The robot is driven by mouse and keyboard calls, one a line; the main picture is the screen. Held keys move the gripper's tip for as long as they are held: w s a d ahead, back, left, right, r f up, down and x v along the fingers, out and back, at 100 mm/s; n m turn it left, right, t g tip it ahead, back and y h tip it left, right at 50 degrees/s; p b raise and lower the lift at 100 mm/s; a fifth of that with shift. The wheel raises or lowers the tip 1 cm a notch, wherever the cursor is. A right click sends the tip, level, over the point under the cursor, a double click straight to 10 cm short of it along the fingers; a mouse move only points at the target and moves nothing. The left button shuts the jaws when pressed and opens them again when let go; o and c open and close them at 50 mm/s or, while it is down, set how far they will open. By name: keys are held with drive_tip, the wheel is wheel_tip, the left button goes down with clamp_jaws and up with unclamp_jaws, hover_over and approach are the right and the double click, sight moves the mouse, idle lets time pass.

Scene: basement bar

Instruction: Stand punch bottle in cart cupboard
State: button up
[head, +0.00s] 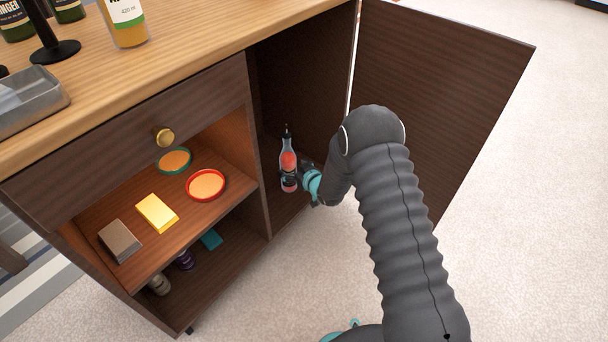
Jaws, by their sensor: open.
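The punch bottle (288,165), clear with red contents and a dark, narrow top, stands upright inside the cart cupboard (295,75), near the divider wall on its left. The cupboard door (440,95) is swung wide open to the right. My gripper is open.
Left of the divider, an open shelf holds a red-rimmed dish (206,185), a green-rimmed dish (175,160), a yellow block (157,213) and a grey block (120,241). A drawer with a brass knob (164,137) is shut. A metal tray (28,100) and bottles stand on the cart top.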

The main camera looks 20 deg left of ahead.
drive_tip(key=v, duration=0.8)
drive_tip(key=w+d+r+m+t+h, duration=0.1)
drive_tip(key=d+r+m+h, duration=0.15)
drive_tip(key=d+r, duration=0.65)
drive_tip(key=w+d+r+m+h, duration=0.1)
drive_tip(key=d+r+h, duration=0.3)
drive_tip(key=d+r, duration=0.5)
drive_tip(key=s+d+r+m+h, duration=0.2)
drive_tip(key=s+d+r, duration=0.3)
drive_tip(key=r, duration=0.4)
drive_tip(key=s+d+r+m+g+h, duration=0.1)
drive_tip(key=s+d+r, duration=0.2)
drive_tip(key=s+d, duration=0.3)
drive_tip(key=s+d+r+m+g+h, duration=0.1)
drive_tip(key=s+d+r, duration=0.25)
drive_tip(key=s, duration=0.45)
drive_tip(key=s+d+r+m+g, duration=0.1)
drive_tip(key=s+d+m+g, duration=0.1)
drive_tip(key=s, duration=1.4)
drive_tip(key=shift+s+d+r, duration=0.2)
drive_tip(key=shift+s+d, duration=0.15)
